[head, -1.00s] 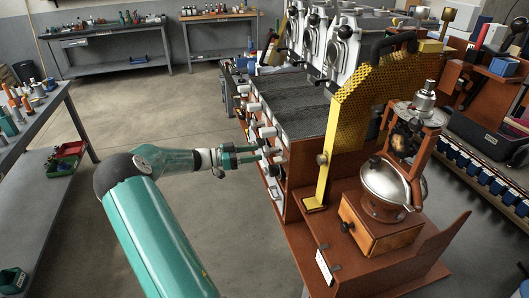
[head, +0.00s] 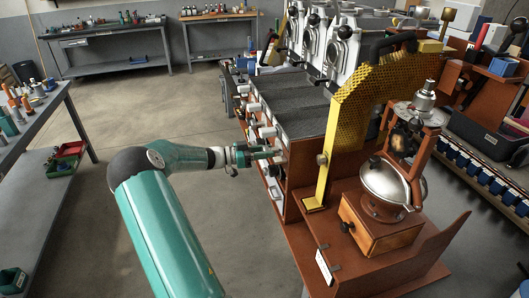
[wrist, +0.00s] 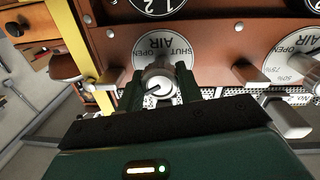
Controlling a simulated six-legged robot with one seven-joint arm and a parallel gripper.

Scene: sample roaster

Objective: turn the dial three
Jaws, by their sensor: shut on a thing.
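In the wrist view a round silver dial knob (wrist: 158,87) with a dark pointer line sits on a white plate (wrist: 150,45) marked AIR, SHUT and OPEN. The plate reads upside down. My gripper (wrist: 158,78) has one dark green finger on each side of the knob and is shut on it. I cannot tell from a number which dial this is. In the head view my gripper (head: 266,154) reaches the front of the brown roaster panel (head: 275,183) from the left; the knob is hidden there.
Another AIR plate (wrist: 293,50) and a silver lever-like handle (wrist: 288,118) are at the right in the wrist view. A yellow perforated guard (head: 350,110) and a silver-lidded wooden box (head: 378,232) stand right of my gripper.

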